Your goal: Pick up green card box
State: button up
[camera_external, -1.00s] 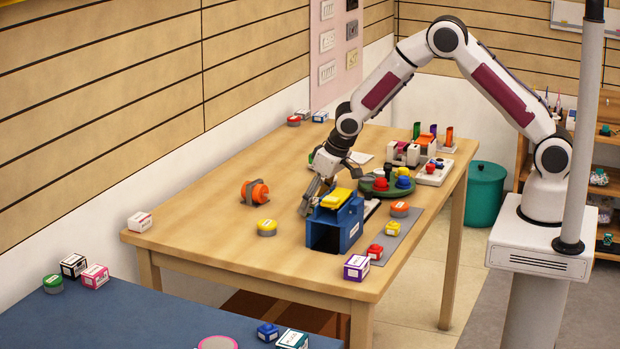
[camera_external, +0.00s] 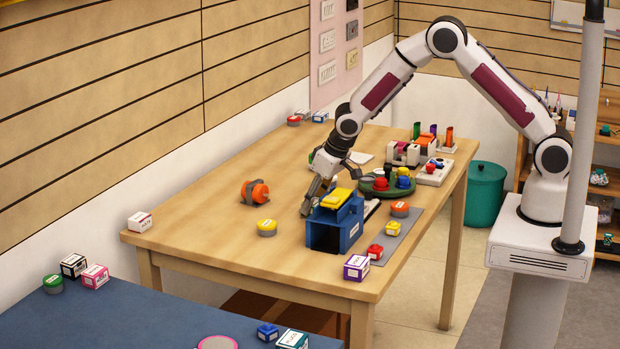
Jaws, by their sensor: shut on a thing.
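No green card box shows clearly in the jaws. A green upright piece (camera_external: 416,130) stands at the far end of the table, well away from my gripper. A small green patch (camera_external: 311,157) shows just behind my wrist, mostly hidden. I cannot tell whether either is the green card box.
A yellow block (camera_external: 336,198) lies on the blue box. A yellow round tub (camera_external: 267,228) and an orange roll (camera_external: 256,192) are to the left. A green turntable (camera_external: 372,188) with coloured pieces stands behind. The table's left front is mostly clear.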

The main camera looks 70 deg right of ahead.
jog(key=shift+r, duration=5.05)
